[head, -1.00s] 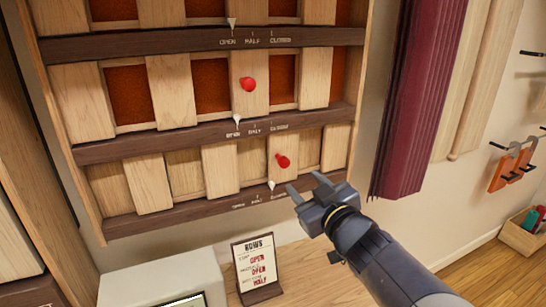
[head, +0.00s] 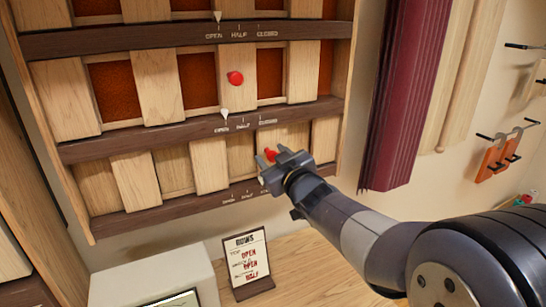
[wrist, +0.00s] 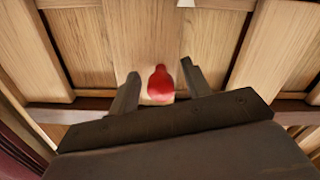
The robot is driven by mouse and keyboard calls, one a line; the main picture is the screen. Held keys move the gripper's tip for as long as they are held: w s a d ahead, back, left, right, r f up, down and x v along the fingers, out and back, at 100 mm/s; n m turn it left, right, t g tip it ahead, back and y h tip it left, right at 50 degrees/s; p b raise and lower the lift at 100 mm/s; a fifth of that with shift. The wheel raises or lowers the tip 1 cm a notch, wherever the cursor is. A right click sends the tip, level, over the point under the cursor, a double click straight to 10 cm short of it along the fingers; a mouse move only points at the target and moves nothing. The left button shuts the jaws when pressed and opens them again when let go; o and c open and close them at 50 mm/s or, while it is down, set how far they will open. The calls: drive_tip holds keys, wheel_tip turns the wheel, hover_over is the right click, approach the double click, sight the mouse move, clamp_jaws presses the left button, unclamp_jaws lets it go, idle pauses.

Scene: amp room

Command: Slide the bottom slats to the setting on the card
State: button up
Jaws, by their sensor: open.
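The bottom slats (head: 211,167) are pale wood boards in the lowest row of the panel, with a red knob (head: 270,154). My gripper (head: 273,165) is open at that knob. In the wrist view the red knob (wrist: 160,84) stands between the two open fingers (wrist: 160,88), with a visible gap on each side. The bottom scale (head: 242,194) is partly behind my gripper, and its pointer is hidden in the head view. The card (head: 247,262) stands below the panel; its lines read OPEN, OPEN and, at the bottom, HALF.
The middle row has its own red knob (head: 235,78), with its white pointer (head: 225,113) at OPEN. The top pointer (head: 217,16) is also at OPEN. A maroon curtain (head: 405,100) hangs right of the panel. A white box (head: 150,278) stands left of the card.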

clamp_jaws()
idle(0.5)
